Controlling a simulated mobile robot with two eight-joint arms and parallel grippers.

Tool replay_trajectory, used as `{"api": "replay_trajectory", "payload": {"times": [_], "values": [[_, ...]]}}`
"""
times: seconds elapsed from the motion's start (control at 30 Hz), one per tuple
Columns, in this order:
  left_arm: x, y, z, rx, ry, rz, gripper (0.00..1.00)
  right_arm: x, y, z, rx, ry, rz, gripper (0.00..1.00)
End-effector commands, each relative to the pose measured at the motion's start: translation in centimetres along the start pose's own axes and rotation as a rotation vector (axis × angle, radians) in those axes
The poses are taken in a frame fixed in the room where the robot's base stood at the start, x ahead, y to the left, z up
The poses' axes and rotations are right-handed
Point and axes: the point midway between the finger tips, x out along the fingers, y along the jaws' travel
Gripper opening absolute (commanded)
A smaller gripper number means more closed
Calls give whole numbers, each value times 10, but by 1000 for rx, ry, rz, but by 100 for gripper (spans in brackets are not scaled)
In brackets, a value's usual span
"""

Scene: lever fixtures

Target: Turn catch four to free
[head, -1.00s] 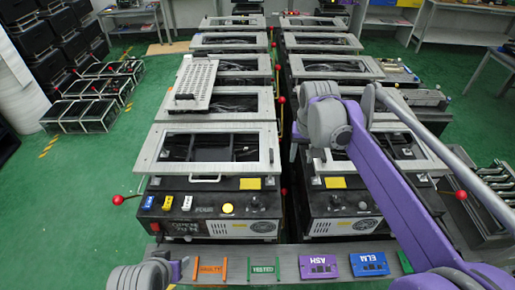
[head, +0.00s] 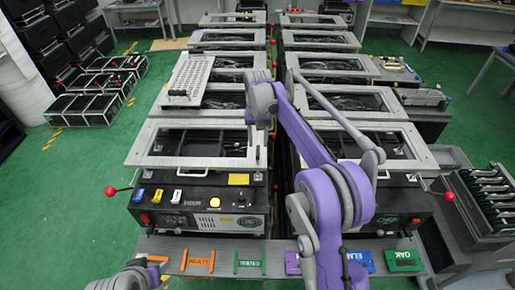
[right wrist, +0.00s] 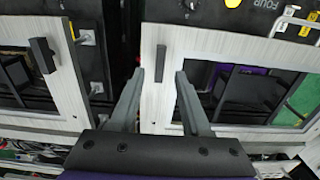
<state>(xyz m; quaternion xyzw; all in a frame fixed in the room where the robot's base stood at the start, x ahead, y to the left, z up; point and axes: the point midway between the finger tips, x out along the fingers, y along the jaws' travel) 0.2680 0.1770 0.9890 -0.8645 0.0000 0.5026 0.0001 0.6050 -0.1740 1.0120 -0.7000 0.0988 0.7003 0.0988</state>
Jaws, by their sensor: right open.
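The fixture marked FOUR (head: 193,203) is the front left one, with a pale frame (head: 145,150) on its top; its marking is upside down in the right wrist view (right wrist: 265,4). In that view a small dark catch (right wrist: 160,76) stands on the frame's pale bar. My right gripper (right wrist: 157,92) is open, with one finger on each side of the catch and gaps showing. In the head view my right gripper (head: 264,117) is over that frame's right side and hides the catch.
A similar fixture stands to the right, with its own dark catch (right wrist: 42,55) left of my fingers in the wrist view. Red knobs (head: 110,191) stick out at the sides. Coloured labels lie on the front ledge (head: 222,248).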

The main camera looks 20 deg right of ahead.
Motion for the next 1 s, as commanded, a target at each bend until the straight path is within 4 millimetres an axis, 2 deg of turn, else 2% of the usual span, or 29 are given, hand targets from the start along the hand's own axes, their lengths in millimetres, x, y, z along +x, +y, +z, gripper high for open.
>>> {"api": "replay_trajectory", "payload": {"times": [0.1, 0.23, 0.6, 0.67, 0.87, 1.0], "values": [[1, 0, 2, 0, -2, 0, 50, 20, 0, 0, 0, 0, 0, 48], [1, 0, 2, 0, -2, 0, 50, 32, 0, 0, 0, 0, 0, 48], [1, 0, 2, 0, -2, 0, 50, 38, 0, 0, 0, 1, 0, 48], [1, 0, 2, 0, -2, 0, 50, 38, 0, 0, 0, 1, 0, 38], [1, 0, 2, 0, -2, 0, 50, 38, 0, 0, 0, 1, 0, 2], [1, 0, 2, 0, -2, 0, 50, 38, 0, 0, 0, 1, 0, 0]]}}
